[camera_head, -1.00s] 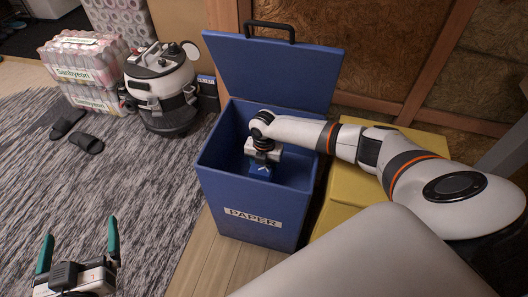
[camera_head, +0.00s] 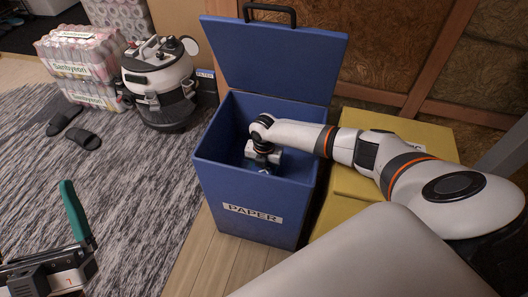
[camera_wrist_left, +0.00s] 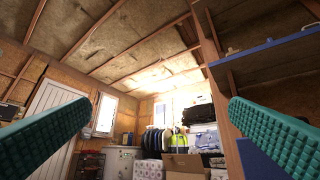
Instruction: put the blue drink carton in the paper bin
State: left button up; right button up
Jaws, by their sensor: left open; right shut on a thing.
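The blue paper bin (camera_head: 253,211) stands with its lid raised and a PAPER label on its front. My right arm reaches in over the bin's right side. My right gripper (camera_head: 263,168) points down inside the opening, below the rim, and is shut on the blue drink carton. The carton is mostly hidden by the gripper and blends with the blue walls; its outline is not clear. My left gripper (camera_wrist_left: 160,108) is open and empty, its green fingers wide apart in the left wrist view. It is at the lower left in the head view, away from the bin.
A yellow bin (camera_head: 350,185) stands right beside the blue one. The grey rug (camera_head: 135,190) has free room.

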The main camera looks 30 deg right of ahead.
jog(key=o, duration=1)
jog(key=shift+o, duration=0.2)
jog(key=shift+r, duration=0.1)
